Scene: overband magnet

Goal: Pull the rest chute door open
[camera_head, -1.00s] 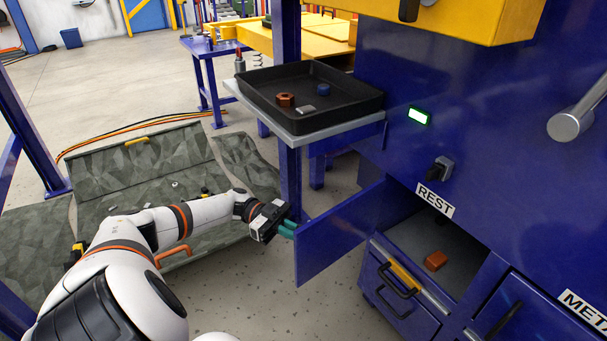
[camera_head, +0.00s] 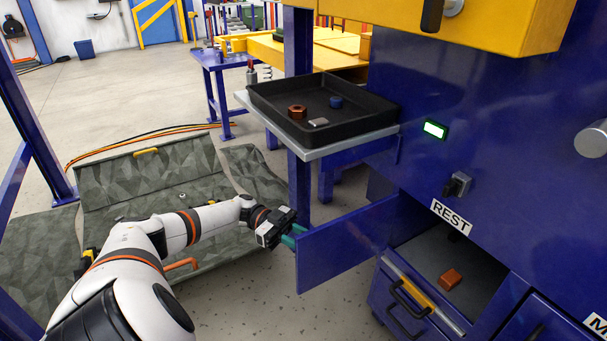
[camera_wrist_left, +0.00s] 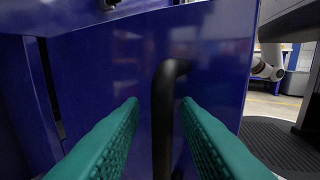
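The rest chute door (camera_head: 345,247) is a blue panel that stands swung open below the REST label (camera_head: 451,217). Its inner face shows in the head view. Behind it is the open chute with an orange-brown block (camera_head: 450,279) on its floor. My left gripper (camera_head: 291,236) is at the door's free edge, on the outer side, its teal fingertips partly hidden by the panel. In the left wrist view the two fingers (camera_wrist_left: 160,104) are apart, on either side of the door's black handle (camera_wrist_left: 163,110), with visible gaps. My right gripper is not in view.
A black tray (camera_head: 262,102) with several small parts stands on a shelf above and behind the door. A blue post (camera_head: 299,180) rises behind my gripper. Grey patterned mats (camera_head: 150,180) lie left.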

